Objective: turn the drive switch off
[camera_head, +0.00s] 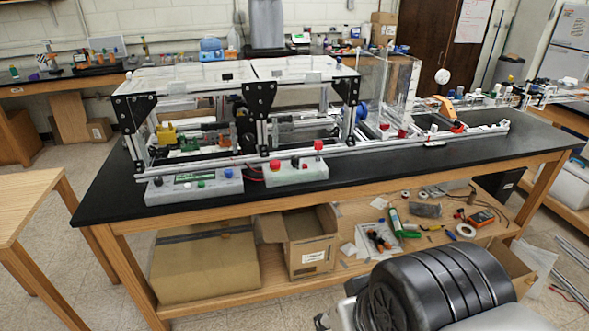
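An extrusion frame (262,133) with clear top panels and black corner brackets stands on a black-topped bench. Two light grey control boxes sit along its front edge. The right box (296,175) carries red buttons (275,165), a small green one and a taller red-topped piece (318,145). I cannot tell which of these is the drive switch, or its position. A dark ribbed part of my arm fills the lower right. My gripper's fingers do not show.
The bench's black top (110,192) has a bare strip in front of the boxes. Its lower shelf holds cardboard boxes (310,240), tools and tape. A wooden table (28,200) stands at left. Speckled floor shows between the table and bench.

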